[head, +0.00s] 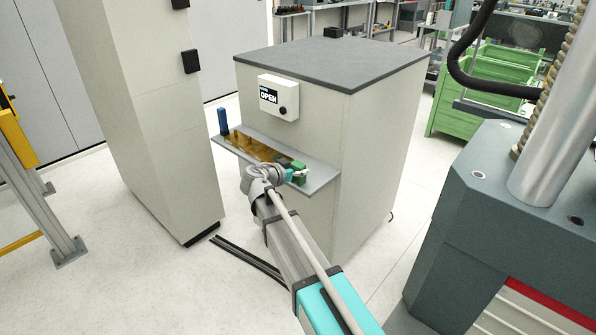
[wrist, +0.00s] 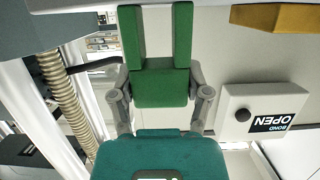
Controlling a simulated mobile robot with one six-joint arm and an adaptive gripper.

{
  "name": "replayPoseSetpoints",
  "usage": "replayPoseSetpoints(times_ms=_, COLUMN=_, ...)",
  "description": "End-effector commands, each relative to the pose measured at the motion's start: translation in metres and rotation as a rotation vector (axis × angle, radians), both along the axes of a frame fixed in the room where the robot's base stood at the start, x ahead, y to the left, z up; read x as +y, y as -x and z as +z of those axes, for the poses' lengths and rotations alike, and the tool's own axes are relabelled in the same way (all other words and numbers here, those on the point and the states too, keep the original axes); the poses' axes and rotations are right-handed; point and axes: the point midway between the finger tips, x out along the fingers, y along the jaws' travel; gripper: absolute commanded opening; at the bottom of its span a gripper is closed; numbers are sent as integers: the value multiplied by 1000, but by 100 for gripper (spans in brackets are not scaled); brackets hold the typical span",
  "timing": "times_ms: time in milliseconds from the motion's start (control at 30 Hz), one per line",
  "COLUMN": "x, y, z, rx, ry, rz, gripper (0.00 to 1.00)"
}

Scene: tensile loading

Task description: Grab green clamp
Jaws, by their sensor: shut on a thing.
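The green clamp (wrist: 160,85) is a U-shaped block with two prongs, in the middle of the wrist view. My gripper (wrist: 160,97) has one finger against each side of the clamp's base and is shut on it. In the head view the green clamp (head: 298,170) shows small at the right part of the shelf, partly hidden by my gripper (head: 294,175). I cannot tell whether the clamp still touches the shelf.
The shelf (head: 322,180) juts from a grey cabinet (head: 375,140) and holds a blue cylinder (head: 222,121) and a yellow-brown piece (head: 250,146). A box reading OPEN (head: 278,98) is above it. A large machine (head: 500,210) stands at right.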

Motion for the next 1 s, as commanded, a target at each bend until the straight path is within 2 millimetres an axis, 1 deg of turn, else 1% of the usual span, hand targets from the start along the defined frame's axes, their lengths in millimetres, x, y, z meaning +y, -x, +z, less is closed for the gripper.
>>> replayPoseSetpoints(times_ms=167, x=0, y=0, z=3, rx=0, ry=0, rz=0, gripper=12)
replayPoseSetpoints(times_ms=367, x=0, y=0, z=13, rx=0, ry=0, rz=0, gripper=12)
replayPoseSetpoints(times_ms=633, x=0, y=1, z=38, rx=0, ry=0, rz=0, gripper=12)
replayPoseSetpoints(times_ms=700, x=0, y=10, z=46, rx=0, ry=0, rz=1, gripper=12)
replayPoseSetpoints(times_ms=1000, x=0, y=40, z=82, rx=-1, ry=1, rz=2, gripper=12)
